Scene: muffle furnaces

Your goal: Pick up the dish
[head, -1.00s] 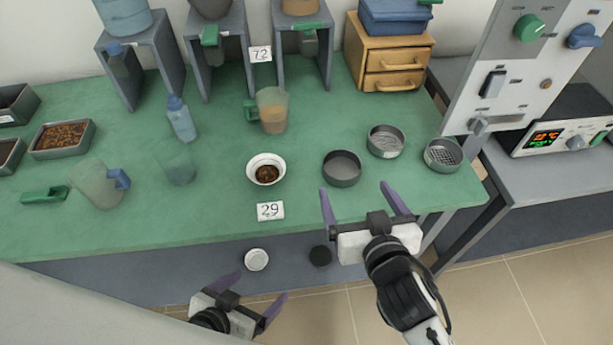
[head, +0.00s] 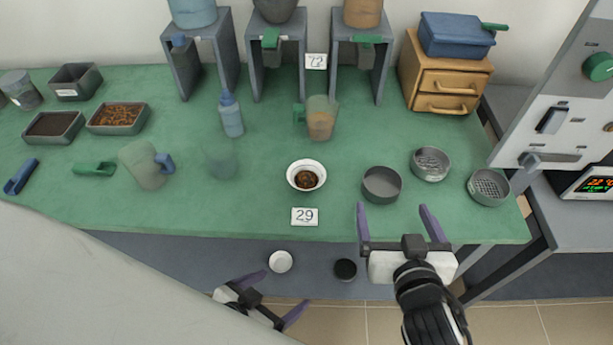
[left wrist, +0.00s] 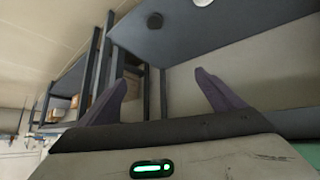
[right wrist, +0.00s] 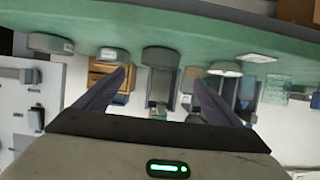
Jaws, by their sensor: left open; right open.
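The dish, a small white bowl (head: 306,176) with dark brown contents, stands on the green bench top behind the card marked 29. It also shows in the right wrist view (right wrist: 224,69). My right gripper (head: 403,215) is open and empty, at the bench's front edge, to the right of the dish and in front of a grey round pan (head: 381,185). My left gripper (head: 280,294) is open and empty, low in front of the bench and below the dish. In the left wrist view its fingers (left wrist: 160,88) are apart with nothing between them.
Sieves (head: 431,164) stand right of the pan. A brown-filled cup (head: 321,118), blue bottle (head: 231,115) and clear beaker (head: 221,160) stand behind and left of the dish. Card 29 (head: 304,217) lies in front. A white lid (head: 281,261) and black lid (head: 345,269) lie on the lower shelf.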

